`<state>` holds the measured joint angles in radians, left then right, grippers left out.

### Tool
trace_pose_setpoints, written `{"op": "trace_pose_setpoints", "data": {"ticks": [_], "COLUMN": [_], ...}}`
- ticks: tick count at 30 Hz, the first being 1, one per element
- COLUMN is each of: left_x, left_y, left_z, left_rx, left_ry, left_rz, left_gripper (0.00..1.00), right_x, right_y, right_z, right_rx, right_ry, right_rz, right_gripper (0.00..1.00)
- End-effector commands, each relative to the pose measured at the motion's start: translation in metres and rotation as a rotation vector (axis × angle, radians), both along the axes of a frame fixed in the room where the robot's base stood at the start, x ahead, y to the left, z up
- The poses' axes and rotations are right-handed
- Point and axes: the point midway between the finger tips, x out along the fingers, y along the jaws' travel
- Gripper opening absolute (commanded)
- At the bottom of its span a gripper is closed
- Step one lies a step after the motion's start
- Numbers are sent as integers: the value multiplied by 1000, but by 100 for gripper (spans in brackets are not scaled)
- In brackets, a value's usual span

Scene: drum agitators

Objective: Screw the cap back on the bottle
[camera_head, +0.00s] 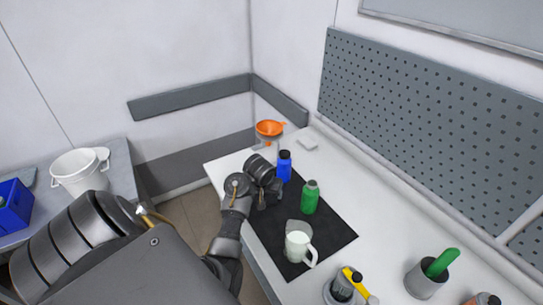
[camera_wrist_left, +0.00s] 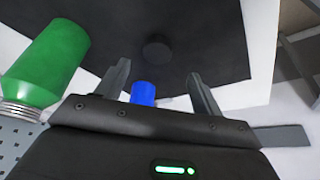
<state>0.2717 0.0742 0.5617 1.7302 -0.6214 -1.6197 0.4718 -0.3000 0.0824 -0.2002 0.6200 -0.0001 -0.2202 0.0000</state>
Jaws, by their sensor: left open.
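The green bottle (camera_head: 310,199) stands upright on the black mat; in the left wrist view (camera_wrist_left: 48,62) its neck shows bare silver threads. A dark round disc, apparently the cap (camera_wrist_left: 158,47), lies on the mat ahead of my left gripper's fingers in the left wrist view. I cannot make it out in the head view. My left gripper (camera_head: 270,194) is open and empty, low over the mat to the left of the green bottle. It also shows in the left wrist view (camera_wrist_left: 158,73), fingers spread. My right gripper is not in view.
A blue bottle (camera_head: 285,168) with a dark top stands close behind my left gripper. A jug (camera_head: 297,246) of pale liquid stands in front on the black mat (camera_head: 335,236). An orange funnel (camera_head: 269,128) is at the back. A grey cup (camera_head: 422,285) stands front right.

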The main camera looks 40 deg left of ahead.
Motion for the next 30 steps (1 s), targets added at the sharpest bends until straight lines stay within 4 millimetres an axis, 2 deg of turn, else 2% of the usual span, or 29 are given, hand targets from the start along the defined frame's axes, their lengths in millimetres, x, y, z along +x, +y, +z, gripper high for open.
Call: {"op": "trace_pose_setpoints", "data": {"ticks": [11,22,30], "left_x": [1,14,16], "left_y": [0,2,3], "left_z": [-4,-47,-53], "left_rx": [0,2,0], "left_ry": [0,3,0], "left_rz": [-1,-1,1], "left_gripper": [67,67,67], "right_x": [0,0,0], "right_y": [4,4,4], "right_z": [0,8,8], "right_rx": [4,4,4], "right_ry": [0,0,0], "right_rz": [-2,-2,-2], "right_gripper": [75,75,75]}}
